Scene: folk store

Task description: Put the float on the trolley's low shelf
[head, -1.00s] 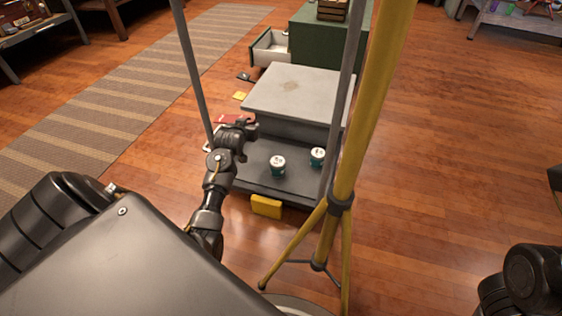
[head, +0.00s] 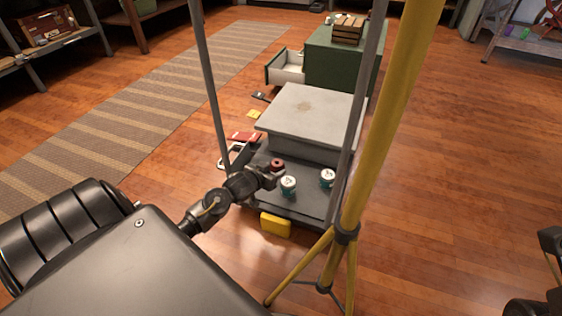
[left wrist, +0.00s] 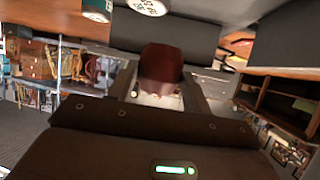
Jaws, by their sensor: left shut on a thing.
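The float (head: 277,165) is a small dark red piece held at the tip of my left gripper (head: 270,176). In the left wrist view the float (left wrist: 162,68) sits between the two fingers, and my left gripper (left wrist: 160,95) is shut on it. The trolley's grey low shelf (head: 312,207) lies under and just right of the gripper. The float appears over the shelf's left part; its exact height is hard to tell. My right gripper is not clearly seen; only dark arm parts show at the lower right.
Two white and teal cans (head: 288,184) (head: 327,177) stand on the low shelf close to the float. A pale grey block (head: 310,112) is behind them. Grey posts (head: 212,95) and a yellow tripod (head: 385,110) stand nearby. A yellow block (head: 276,224) is at the front edge.

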